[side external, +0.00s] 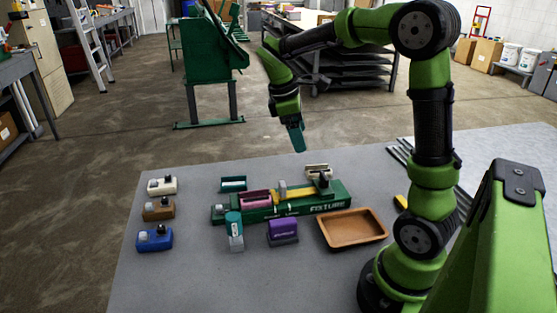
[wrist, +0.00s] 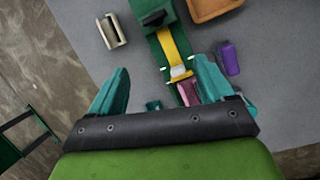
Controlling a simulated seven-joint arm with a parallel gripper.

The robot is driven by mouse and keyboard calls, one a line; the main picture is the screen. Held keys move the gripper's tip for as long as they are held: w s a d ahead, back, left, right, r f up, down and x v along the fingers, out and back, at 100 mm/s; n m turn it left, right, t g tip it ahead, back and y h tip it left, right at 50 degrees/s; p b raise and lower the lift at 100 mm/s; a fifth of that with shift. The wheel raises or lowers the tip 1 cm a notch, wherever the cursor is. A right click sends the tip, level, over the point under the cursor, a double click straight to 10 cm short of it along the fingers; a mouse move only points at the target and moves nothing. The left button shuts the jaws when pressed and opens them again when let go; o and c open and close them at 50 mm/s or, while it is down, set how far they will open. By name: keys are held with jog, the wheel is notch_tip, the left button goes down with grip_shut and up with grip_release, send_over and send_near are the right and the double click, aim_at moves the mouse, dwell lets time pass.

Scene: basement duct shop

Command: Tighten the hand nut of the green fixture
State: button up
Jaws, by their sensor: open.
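The green fixture (side external: 328,205) lies on the grey table with "FIXTURE" on its side. It holds a pink block (side external: 257,198) at its left part, beside a pale clamp jaw (side external: 283,189) and a yellow bar (side external: 300,191). A dark knob, which looks like the hand nut (side external: 323,181), sits at its right end; in the wrist view it shows at the top (wrist: 153,18). My gripper (side external: 298,146) is open, empty and well above the fixture, pointing down. In the wrist view its teal fingers (wrist: 161,68) are wide apart, and the right finger partly hides the pink block.
A brown tray (side external: 352,243) and a purple block (side external: 283,232) lie in front of the fixture, with a teal-and-grey item (side external: 235,232). Behind it are a teal block (side external: 233,184) and a beige block (side external: 318,170). White, brown and blue (side external: 154,240) blocks line the left side.

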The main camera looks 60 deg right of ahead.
jog(key=d+r+n, duration=0.1)
jog(key=r+n, duration=0.1)
jog(key=n+g, duration=0.1)
send_near(323, 176)
jog(key=x, duration=0.9)
jog(key=shift+s+d+f, duration=0.1)
jog(key=shift+c, duration=0.5)
jog(key=c, duration=0.9)
